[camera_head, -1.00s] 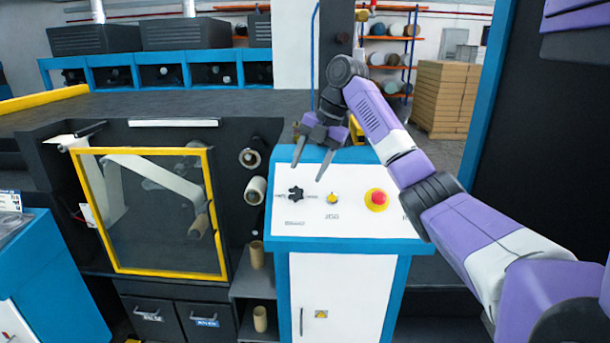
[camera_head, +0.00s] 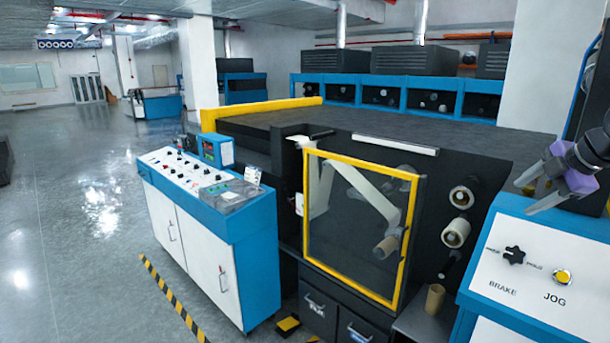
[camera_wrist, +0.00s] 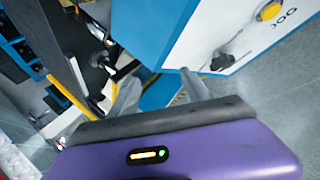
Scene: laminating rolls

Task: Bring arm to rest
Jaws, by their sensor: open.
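My gripper (camera_head: 525,197) is at the right edge of the head view, above the sloped top of the white and blue control panel (camera_head: 520,295). Its two fingers are apart with nothing between them. Only the gripper and a bit of my wrist show there; the rest of my arm is out of view. The panel carries a black star-shaped brake knob (camera_head: 514,255) and a yellow jog button (camera_head: 562,277). In the wrist view my open fingers (camera_wrist: 160,92) point towards the machine, and the panel with its yellow button (camera_wrist: 270,11) is at the upper right.
The laminating machine has a yellow-framed clear door (camera_head: 360,225) and rolls (camera_head: 456,233) beside it. A blue and white control desk (camera_head: 215,260) stands at centre left, with a yellow-black floor stripe (camera_head: 170,298) before it. Open shiny floor (camera_head: 80,220) lies at the left.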

